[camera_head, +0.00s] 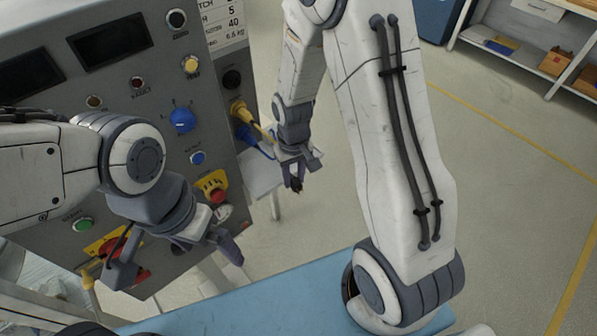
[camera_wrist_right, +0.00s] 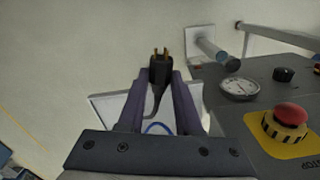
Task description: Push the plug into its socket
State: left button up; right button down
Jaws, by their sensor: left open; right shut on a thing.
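The black plug (camera_wrist_right: 161,72) is between the fingers of my right gripper (camera_wrist_right: 160,80), with its brass prongs pointing out past the fingertips and a dark cable trailing back. In the head view, the right gripper (camera_head: 295,184) is in the air to the right of the grey control panel (camera_head: 60,170), with the plug (camera_head: 297,186) small and dark at its tips. A round black fitting (camera_head: 231,78) on the panel's right side may be a socket; I cannot tell. My left gripper (camera_head: 178,262) is open and empty in front of the panel's lower part.
The panel carries a yellow connector (camera_head: 240,108), a blue knob (camera_head: 181,120), a red emergency stop (camera_head: 216,192) and a gauge (camera_wrist_right: 240,88). A white stand (camera_head: 258,175) is behind the right gripper. A blue surface (camera_head: 270,300) is in front. Floor at right is clear.

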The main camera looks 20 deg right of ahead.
jog(key=w+a+r+n, duration=0.1)
jog(key=a+r+n, duration=0.2)
jog(key=a+r, duration=0.4)
notch_tip(320, 180, up, 4)
jog(key=shift+w+a+f, duration=0.1)
jog(key=shift+w+a, duration=0.1)
jog(key=shift+a, duration=0.15)
jog(key=s+d+f+m, duration=0.1)
jog(key=s+d+f, duration=0.1)
jog(key=f, duration=0.7)
jog(key=s+d+f+m, duration=0.1)
jog(key=d+f, duration=0.4)
jog(key=f, duration=0.5)
jog(key=s+d+f+m, duration=0.2)
jog(key=s+d+f, duration=0.1)
jog(key=f, duration=0.7)
jog(key=shift+d+f, duration=0.15)
jog(key=shift+f, duration=0.1)
